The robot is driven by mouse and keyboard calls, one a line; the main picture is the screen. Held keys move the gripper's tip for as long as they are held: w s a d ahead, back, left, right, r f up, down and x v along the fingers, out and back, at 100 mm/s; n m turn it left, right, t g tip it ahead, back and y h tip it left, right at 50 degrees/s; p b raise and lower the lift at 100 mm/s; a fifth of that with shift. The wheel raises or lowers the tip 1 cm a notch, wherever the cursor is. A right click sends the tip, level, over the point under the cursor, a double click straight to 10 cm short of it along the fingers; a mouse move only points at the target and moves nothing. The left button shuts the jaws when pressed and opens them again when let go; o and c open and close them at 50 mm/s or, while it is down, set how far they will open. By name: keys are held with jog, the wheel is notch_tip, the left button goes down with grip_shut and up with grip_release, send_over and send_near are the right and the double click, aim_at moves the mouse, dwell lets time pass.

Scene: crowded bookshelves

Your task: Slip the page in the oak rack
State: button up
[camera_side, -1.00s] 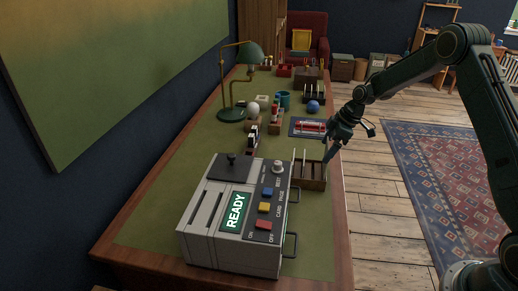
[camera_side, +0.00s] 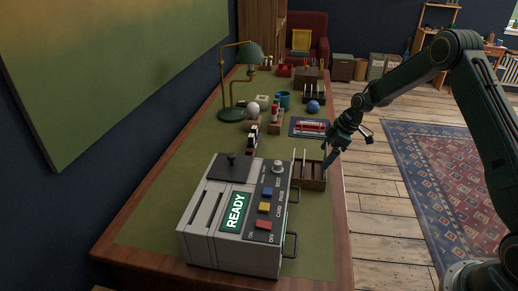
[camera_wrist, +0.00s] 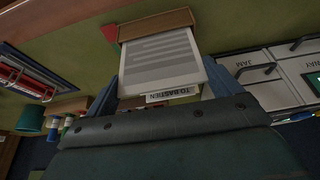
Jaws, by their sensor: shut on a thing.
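The page (camera_wrist: 160,62), white with grey printed lines, is between the blue fingers of my gripper (camera_wrist: 160,88) in the wrist view. A small strip near its lower edge reads "TO BASTIEN". The page's far edge meets the brown wooden rack (camera_wrist: 155,23); I cannot tell whether it is inside a slot. In the side view the oak rack (camera_side: 312,178) stands at the desk's right edge, with pale upright pieces at its left part. My gripper (camera_side: 333,157) is at the rack's right back end, and the page is hard to make out there.
A grey machine (camera_side: 232,215) with a READY screen stands close in front of the rack. A blue mat with red items (camera_side: 308,127) lies behind the rack. A green lamp (camera_side: 240,80), a blue ball (camera_side: 313,106) and a teal cup (camera_side: 284,99) stand farther back.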

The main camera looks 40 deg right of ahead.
jog(key=shift+f, duration=0.4)
jog(key=o, duration=0.9)
jog(key=shift+r, duration=0.1)
jog(key=shift+r, duration=3.4)
